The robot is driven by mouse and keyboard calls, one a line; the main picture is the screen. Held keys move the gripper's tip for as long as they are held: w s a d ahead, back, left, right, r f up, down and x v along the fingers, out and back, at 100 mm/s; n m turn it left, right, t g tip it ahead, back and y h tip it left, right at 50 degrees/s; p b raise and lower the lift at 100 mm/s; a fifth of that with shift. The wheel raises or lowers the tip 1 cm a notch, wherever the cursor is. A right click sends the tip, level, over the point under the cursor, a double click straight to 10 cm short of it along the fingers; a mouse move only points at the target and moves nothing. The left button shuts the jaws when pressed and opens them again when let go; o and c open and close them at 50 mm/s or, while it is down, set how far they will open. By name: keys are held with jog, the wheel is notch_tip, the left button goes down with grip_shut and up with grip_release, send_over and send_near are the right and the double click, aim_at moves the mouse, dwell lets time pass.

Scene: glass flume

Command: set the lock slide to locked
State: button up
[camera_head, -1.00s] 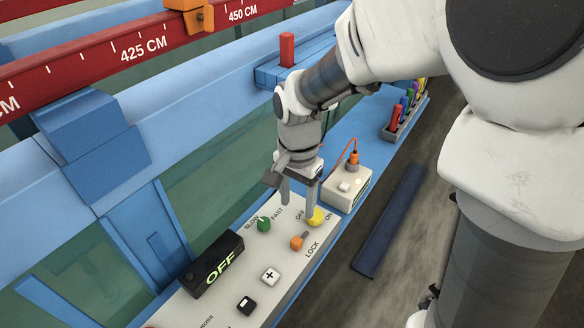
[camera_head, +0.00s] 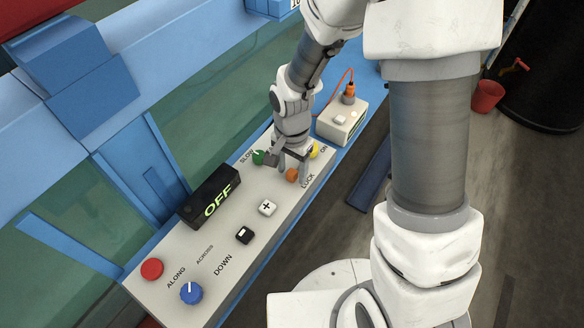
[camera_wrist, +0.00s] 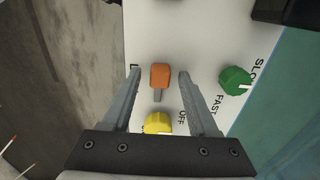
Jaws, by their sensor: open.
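The lock slide has an orange knob (camera_head: 292,175) beside the word LOCK on the pale control panel (camera_head: 190,258). In the wrist view the orange knob (camera_wrist: 160,75) sits between the two open fingers of my gripper (camera_wrist: 158,75), with clear gaps on both sides. A short grey slot shows on the yellow-knob side of it. In the head view my gripper (camera_head: 290,163) is low over the panel at the orange knob. Whether the fingers touch the panel cannot be told.
A yellow knob (camera_wrist: 158,123) and a green knob (camera_wrist: 235,80) stand close to my fingers. The black OFF display (camera_head: 211,196), a plus button (camera_head: 267,208), a blue knob (camera_head: 191,293) and a red button (camera_head: 152,269) are farther along. A box with an orange plug (camera_head: 342,120) stands behind.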

grip_shut()
dwell(1.4)
